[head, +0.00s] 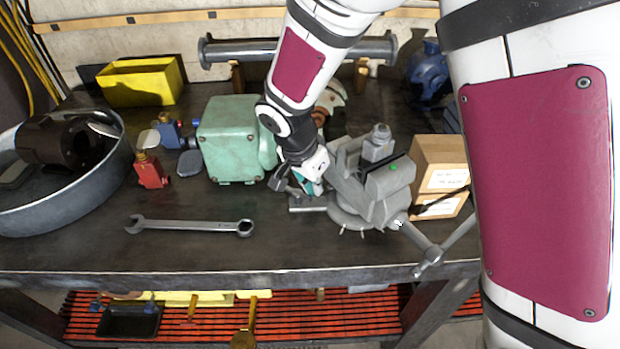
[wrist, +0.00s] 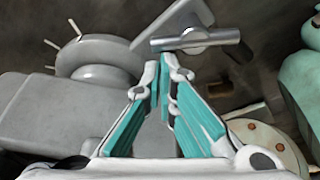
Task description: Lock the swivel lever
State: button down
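A grey bench vise (head: 365,205) stands on the dark workbench, its body filling the left of the wrist view (wrist: 45,115). In the wrist view, a bright metal bar lever (wrist: 195,40) with a round hub lies beside the vise's base. My gripper (head: 310,187) is low at the vise's left side. In the wrist view, its teal-padded fingers (wrist: 162,68) are brought together, with nothing visible between them. The fingertips appear close to the bar; I cannot tell whether they touch.
A green motor housing (head: 230,140) stands left of my gripper. A wrench (head: 190,225) lies in front of it. Cardboard boxes (head: 440,160) stand right of the vise. The vise's long handle (head: 425,250) sticks out at the front. The bench front left is mostly clear.

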jog(key=m, duration=0.2)
jog(key=s+m+g+p, duration=0.1)
jog(key=s+m+h+p, duration=0.1)
jog(key=m, duration=0.1)
jog(key=shift+a+r+m+g, duration=0.1)
jog(key=shift+a+m+g, duration=0.1)
jog(key=shift+m+g, duration=0.1)
jog(key=shift+s+a+m+g+p, duration=0.2)
jog(key=shift+m+p, duration=0.25)
jog(key=shift+m, duration=0.25)
jog(key=shift+s+a+m+g+p, duration=0.1)
jog(key=shift+s+m+g+p, duration=0.1)
jog(key=shift+m+p, duration=0.4)
jog(key=shift+s+a+m+g+p, duration=0.1)
jog(key=shift+m+g+p, duration=0.2)
jog(key=shift+m, duration=0.5)
jog(key=v, duration=1.1)
jog(key=shift+a+r, duration=0.25)
jog(key=shift+r, duration=0.1)
